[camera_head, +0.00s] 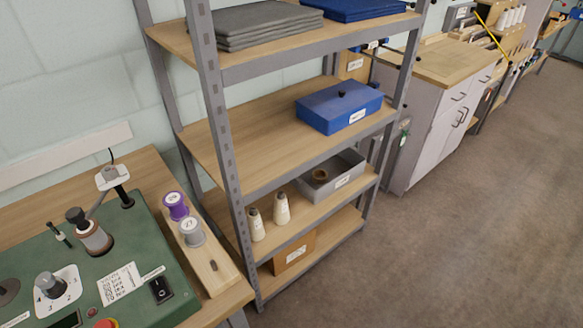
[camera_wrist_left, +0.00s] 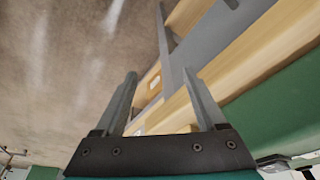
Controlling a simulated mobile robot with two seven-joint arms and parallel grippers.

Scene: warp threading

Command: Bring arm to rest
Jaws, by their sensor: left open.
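My left gripper (camera_wrist_left: 162,100) shows in the left wrist view. Its two fingers stand apart and nothing is between them. The floor, a shelf post and wooden shelf edges lie beyond the fingers. No arm or gripper of mine shows in the head view, and my right gripper is in neither view.
A green machine panel (camera_head: 140,256) sits on a wooden bench at the left, with purple (camera_head: 176,206) and grey (camera_head: 192,233) spools beside it. A metal-framed shelf (camera_head: 215,148) holds a blue box (camera_head: 338,108) and a grey bin (camera_head: 342,168). The floor (camera_head: 470,235) at the right is clear.

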